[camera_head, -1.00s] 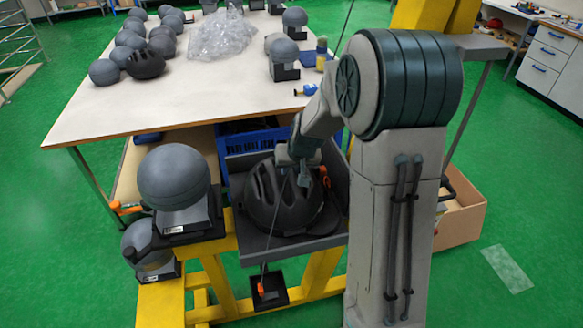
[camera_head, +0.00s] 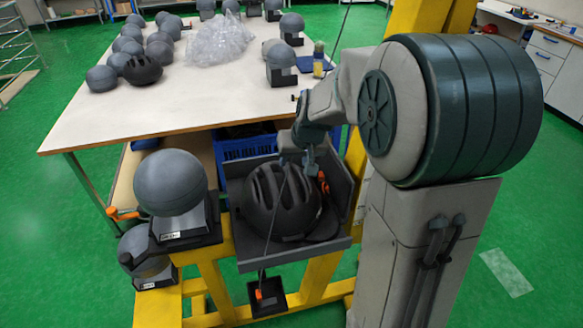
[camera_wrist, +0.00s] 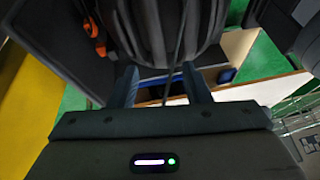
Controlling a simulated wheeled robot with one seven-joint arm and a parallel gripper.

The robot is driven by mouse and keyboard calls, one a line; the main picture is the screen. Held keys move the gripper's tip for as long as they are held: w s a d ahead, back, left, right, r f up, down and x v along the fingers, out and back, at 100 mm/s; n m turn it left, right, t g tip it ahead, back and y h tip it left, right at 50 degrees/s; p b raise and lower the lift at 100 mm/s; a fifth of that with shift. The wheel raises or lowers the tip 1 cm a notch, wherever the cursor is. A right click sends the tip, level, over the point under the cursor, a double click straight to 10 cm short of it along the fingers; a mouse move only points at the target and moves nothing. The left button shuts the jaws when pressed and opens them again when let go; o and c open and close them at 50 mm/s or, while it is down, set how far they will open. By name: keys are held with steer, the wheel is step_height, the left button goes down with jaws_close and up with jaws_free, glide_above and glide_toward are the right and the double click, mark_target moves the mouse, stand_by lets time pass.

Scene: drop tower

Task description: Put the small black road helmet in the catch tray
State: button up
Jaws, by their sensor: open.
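A black vented helmet (camera_head: 268,205) rests in the dark grey catch tray (camera_head: 300,250), which is mounted on the yellow frame. My gripper (camera_head: 311,168) is open at the helmet's back right edge, just above the tray. In the wrist view, the two fingertips (camera_wrist: 162,82) point at the ribbed helmet shell (camera_wrist: 160,25), with nothing gripped. A thin dark cable runs down between them. Whether a fingertip touches the shell I cannot tell. A second black helmet (camera_head: 142,70) sits on the large table among grey headforms.
A grey headform (camera_head: 171,182) on a black stand is left of the tray. A blue crate (camera_head: 240,148) stands behind it. An orange handle (camera_head: 323,183) is at the tray's right side, and a taut cable crosses in front. The yellow column (camera_head: 408,18) rises close to my arm.

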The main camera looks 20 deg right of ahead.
steer(key=s+a+r+g, duration=0.1)
steer(key=s, duration=1.1)
steer(key=s+a+r+n+g+h, duration=0.1)
steer(key=s+r, duration=0.1)
steer(key=s, duration=1)
steer(key=shift+s, duration=0.2)
steer(key=shift+a, duration=0.15)
